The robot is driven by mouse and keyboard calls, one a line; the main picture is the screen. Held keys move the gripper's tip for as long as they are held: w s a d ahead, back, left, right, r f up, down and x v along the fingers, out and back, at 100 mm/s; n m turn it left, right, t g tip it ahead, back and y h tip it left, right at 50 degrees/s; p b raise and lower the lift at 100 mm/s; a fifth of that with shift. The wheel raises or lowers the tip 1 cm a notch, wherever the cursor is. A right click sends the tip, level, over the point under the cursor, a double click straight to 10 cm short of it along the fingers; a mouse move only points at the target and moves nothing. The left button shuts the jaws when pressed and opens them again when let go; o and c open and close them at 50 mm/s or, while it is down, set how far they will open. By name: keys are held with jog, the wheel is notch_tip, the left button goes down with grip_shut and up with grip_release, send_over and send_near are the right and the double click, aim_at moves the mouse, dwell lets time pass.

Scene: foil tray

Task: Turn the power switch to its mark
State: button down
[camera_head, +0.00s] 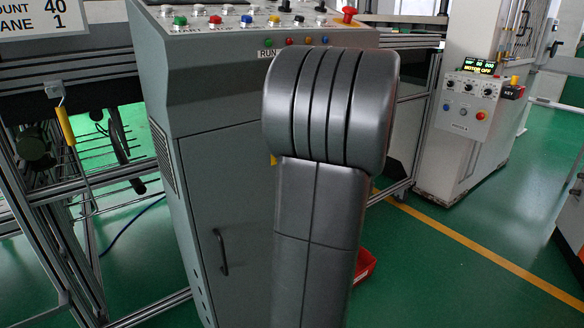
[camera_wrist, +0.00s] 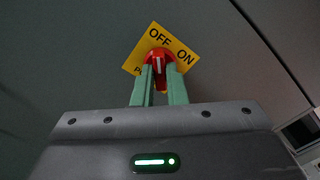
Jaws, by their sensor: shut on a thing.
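The power switch (camera_wrist: 158,52) is a red knob with a white line, seen in the wrist view on a tilted yellow plate (camera_wrist: 136,56) fixed to a grey panel. The plate reads OFF above the knob and ON to its upper right; more lettering at lower left is partly covered. The white line stands about upright in the picture, towards the word OFF. My gripper (camera_wrist: 159,71) has its two green fingers shut on the knob, one on each side. In the head view my arm hides the gripper and the knob; only a yellow sliver of the plate (camera_head: 274,160) shows.
The grey cabinet (camera_head: 229,200) has a door handle and a top console with several coloured buttons. A red bin (camera_head: 365,266) lies on the floor behind my arm. A second control box (camera_head: 468,105) stands at right. Green floor is open at right.

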jog(key=shift+n+b, duration=0.3)
jog(key=shift+n, duration=0.1)
jog(key=c, duration=1.5)
grip_release()
jog(key=shift+o, duration=0.2)
jog(key=p+v, duration=0.1)
jog(key=v, duration=1.3)
jog(key=shift+w, duration=0.1)
jog(key=b+x, duration=0.1)
jog(key=x, duration=1.3)
jog(key=shift+d, duration=0.1)
